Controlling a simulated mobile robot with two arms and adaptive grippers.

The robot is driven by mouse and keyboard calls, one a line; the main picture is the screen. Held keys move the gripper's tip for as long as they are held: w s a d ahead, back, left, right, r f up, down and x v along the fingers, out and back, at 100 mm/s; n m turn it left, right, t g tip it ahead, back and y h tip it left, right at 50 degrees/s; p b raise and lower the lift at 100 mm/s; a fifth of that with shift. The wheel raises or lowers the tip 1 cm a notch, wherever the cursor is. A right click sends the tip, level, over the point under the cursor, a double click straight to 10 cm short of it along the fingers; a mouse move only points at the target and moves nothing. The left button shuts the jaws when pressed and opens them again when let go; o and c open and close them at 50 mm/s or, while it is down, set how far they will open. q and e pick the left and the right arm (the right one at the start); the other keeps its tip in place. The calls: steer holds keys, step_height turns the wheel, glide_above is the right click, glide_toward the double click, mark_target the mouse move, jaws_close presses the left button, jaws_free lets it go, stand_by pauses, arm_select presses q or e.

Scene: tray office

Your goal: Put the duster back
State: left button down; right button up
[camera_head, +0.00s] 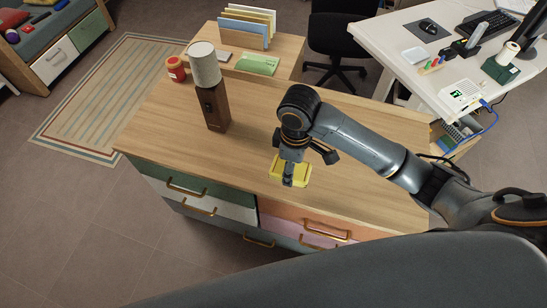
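A yellow object (304,172), which may be the duster, is under my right gripper (290,178) at the front of the wooden cabinet top (235,165). The gripper points down and covers the middle of it. I cannot tell whether the fingers are closed on it or whether it touches the wood. A dark brown upright block (214,108) with a pale grey ribbed cylinder (204,64) on top stands to the left on the cabinet. My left gripper is not in view.
A red jar (176,69) stands at the cabinet's back left corner. A file rack (247,27) and a green packet (258,64) are behind. A white desk (411,72) stands at the back right. The wood between block and gripper is clear.

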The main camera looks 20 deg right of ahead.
steer(key=w+f, duration=0.2)
steer(key=w, duration=0.1)
steer(key=w+f, duration=0.6)
steer(key=w, duration=0.1)
steer(key=shift+a, duration=0.35)
step_height(320, 180, down, 3)
steer(key=shift+w+f, duration=0.1)
steer(key=shift+f, duration=0.1)
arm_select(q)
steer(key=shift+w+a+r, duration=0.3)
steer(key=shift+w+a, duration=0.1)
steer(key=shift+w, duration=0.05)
arm_select(e)
steer(key=shift+f, duration=0.15)
steer(key=o, duration=1.1)
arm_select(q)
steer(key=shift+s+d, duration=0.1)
